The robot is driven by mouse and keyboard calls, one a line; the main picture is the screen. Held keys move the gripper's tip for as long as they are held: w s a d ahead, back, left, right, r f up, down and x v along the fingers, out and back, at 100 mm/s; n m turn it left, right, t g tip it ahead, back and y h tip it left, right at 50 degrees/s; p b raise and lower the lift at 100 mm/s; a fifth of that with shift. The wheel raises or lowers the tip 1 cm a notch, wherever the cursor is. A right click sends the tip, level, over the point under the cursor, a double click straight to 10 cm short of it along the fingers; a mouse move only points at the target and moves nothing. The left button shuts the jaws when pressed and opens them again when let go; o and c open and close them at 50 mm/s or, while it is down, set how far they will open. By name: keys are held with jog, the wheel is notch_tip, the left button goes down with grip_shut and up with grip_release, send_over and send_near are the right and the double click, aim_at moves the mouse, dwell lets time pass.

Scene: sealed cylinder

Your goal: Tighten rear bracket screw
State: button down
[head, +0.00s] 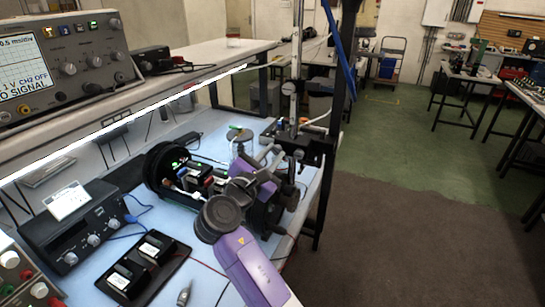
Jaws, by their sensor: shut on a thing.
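A black cylinder assembly lies on the light blue bench, with its round end ring (158,165) at the left. Its open chassis carries small boards and dark modules (200,172) and runs right behind my arm. My purple arm reaches in from the bottom, and my gripper (258,162) is over the right part of the chassis. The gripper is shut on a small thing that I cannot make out. The rear bracket and its screw are hidden or too small to tell.
A black tray (165,288) with modules and a small grey tool (184,293) lie at the front. A dark instrument box (75,228) stands left. A clear jar (240,143) and a metal stand (296,75) are behind. A shelf with an oscilloscope (65,60) overhangs.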

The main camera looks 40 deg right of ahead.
jog(key=m, duration=0.1)
jog(key=m+b, duration=0.1)
jog(key=m, duration=0.1)
jog(key=m+b, duration=0.1)
jog(key=shift+f+m, duration=0.25)
jog(key=shift+m, duration=0.05)
jog(key=m+b, duration=0.2)
jog(key=m, duration=0.1)
jog(key=shift+a+f+m+b, duration=0.1)
jog(key=shift+m+b, duration=0.2)
jog(key=shift+b, duration=0.1)
jog(key=m+b, duration=0.3)
jog(key=shift+m, duration=0.3)
jog(key=m+b, duration=0.3)
jog(key=shift+f+m, duration=0.1)
jog(key=shift+m, duration=0.2)
jog(key=m+b, duration=0.3)
jog(key=shift+m+b, duration=0.4)
jog(key=m+b, duration=0.3)
jog(key=shift+m+b, duration=0.3)
jog(key=shift+b, duration=0.05)
jog(key=m+b, duration=0.3)
jog(key=shift+a, duration=0.1)
jog(key=shift+r+m+b, duration=0.25)
jog(key=shift+m+b, duration=0.55)
jog(key=shift+m, duration=0.2)
